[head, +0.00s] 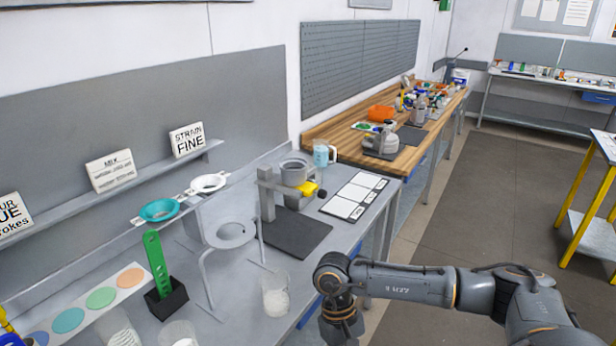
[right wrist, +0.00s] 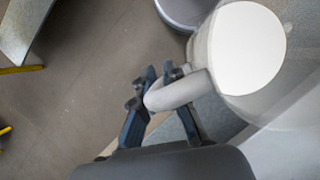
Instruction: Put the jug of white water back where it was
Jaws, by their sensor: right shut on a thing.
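In the right wrist view, a clear jug (right wrist: 240,50) with a white disc of contents has a thick pale handle (right wrist: 172,93). My right gripper (right wrist: 160,78) is shut on this handle, with the jug's body to the right of the fingers. In the head view, the end of my right arm reaches down at the bottom middle, at the bench's front edge; its fingertips are hidden. A clear vessel with white contents (head: 275,294) shows just left of it. I cannot tell for sure whether this is the held jug. My left gripper is not in view.
The grey bench holds a ring stand (head: 230,235), a green-handled tool (head: 155,262) in a black block, and a dark mat (head: 296,234). A jug of pale blue liquid (head: 321,154) stands farther back, near a white card (head: 354,196). Bare floor (head: 440,250) lies right of the bench.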

